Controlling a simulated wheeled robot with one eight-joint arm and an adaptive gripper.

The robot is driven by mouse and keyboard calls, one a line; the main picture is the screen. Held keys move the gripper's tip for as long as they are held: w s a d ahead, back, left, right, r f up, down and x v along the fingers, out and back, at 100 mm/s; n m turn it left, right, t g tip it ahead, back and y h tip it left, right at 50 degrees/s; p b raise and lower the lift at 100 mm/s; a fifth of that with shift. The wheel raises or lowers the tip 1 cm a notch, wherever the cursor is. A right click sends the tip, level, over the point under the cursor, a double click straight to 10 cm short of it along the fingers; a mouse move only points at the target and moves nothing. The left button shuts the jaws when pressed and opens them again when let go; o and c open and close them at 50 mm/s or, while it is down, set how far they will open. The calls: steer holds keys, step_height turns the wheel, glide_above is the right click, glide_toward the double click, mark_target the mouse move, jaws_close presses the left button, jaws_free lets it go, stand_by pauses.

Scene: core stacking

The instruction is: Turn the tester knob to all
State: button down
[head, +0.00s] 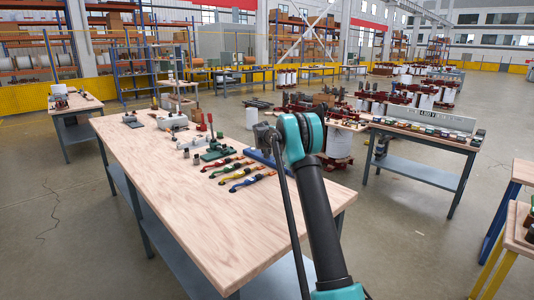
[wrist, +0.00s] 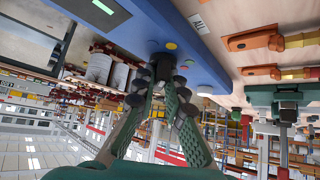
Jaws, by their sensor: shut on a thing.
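In the wrist view, the tester (wrist: 190,40) is a blue panel with a lit green display, small coloured buttons and a white "ALL" label (wrist: 198,22) beside it. Its black knob (wrist: 162,62) stands out from the panel between my fingertips. My gripper (wrist: 160,86) is shut on the knob, with black pads on either side of it. The pads hide part of the knob, so I cannot tell which mark it points to.
The wooden table (head: 240,220) has a bare front half. Several coloured straps or tools (head: 245,178) lie left of the tester, with a green device (head: 217,150) behind them. Another bench (head: 420,140) with a "4.80 V" display stands to the right.

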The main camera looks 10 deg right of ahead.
steer(key=m+h, duration=0.1)
steer(key=m, duration=0.1)
steer(key=m+g+h, duration=0.1)
steer(key=m+h, duration=0.1)
steer(key=shift+w+a+m+g, duration=0.1)
steer(key=shift+a+m+g, duration=0.1)
steer(key=shift+m+g, duration=0.1)
steer(key=shift+m+g+h, duration=0.8)
steer(key=shift+m+h, duration=0.2)
steer(key=shift+m, duration=0.6)
steer(key=c, duration=1.6)
jaws_free()
steer(key=v, duration=1.2)
steer(key=shift+w+a, duration=0.1)
steer(key=shift+w, duration=0.05)
steer(key=shift+f, duration=0.1)
